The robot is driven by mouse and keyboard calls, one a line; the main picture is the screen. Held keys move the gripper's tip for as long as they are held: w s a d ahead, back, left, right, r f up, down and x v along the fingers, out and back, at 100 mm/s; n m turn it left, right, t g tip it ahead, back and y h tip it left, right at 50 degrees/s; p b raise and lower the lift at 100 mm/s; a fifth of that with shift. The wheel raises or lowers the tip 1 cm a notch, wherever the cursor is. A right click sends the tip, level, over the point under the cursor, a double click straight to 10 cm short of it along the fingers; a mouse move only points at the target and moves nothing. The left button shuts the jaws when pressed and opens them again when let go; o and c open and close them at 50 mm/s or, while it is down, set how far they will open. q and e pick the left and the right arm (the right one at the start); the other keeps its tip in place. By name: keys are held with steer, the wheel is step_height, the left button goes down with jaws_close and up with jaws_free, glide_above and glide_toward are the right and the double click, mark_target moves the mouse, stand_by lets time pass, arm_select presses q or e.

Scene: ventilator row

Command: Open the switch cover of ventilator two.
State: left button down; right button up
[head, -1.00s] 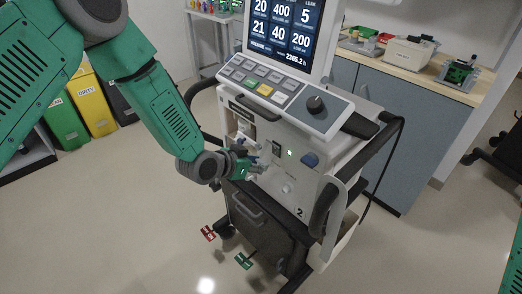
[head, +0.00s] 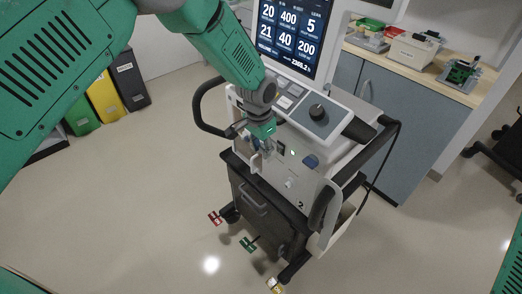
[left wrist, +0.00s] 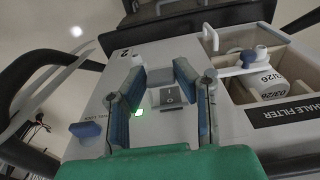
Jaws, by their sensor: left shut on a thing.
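Ventilator two (head: 309,180) stands in the middle of the head view, with a 2 low on its white front. My left gripper (head: 262,152) is at that front, below the key panel, and hides the switch area there. In the left wrist view the ventilator front (left wrist: 92,112) appears upside down. A dark rocker switch (left wrist: 171,96) on a grey plate shows between the fingers of my left gripper (left wrist: 162,78). The fingers are closed on the switch cover, though its outline is hard to make out. My right gripper is out of view.
A green light (left wrist: 138,113) and a blue knob (left wrist: 84,130) sit beside the switch. An open compartment with a white filter (left wrist: 267,89) is on its other side. A black side handle (head: 207,105) juts out. Open floor (head: 150,200) lies left of the cart.

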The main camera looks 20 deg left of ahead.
arm_select(q)
steer(key=shift+w+d+r+g+y, duration=0.2)
steer(key=shift+w+r+g+y, duration=0.3)
steer(key=shift+g, duration=0.3)
steer(key=shift+s+r+b, duration=0.1)
steer(key=shift+b, duration=0.2)
steer(key=c, duration=1.3)
jaws_free()
steer(key=shift+c, duration=0.2)
steer(key=shift+o, duration=0.3)
steer(key=shift+d, duration=0.1)
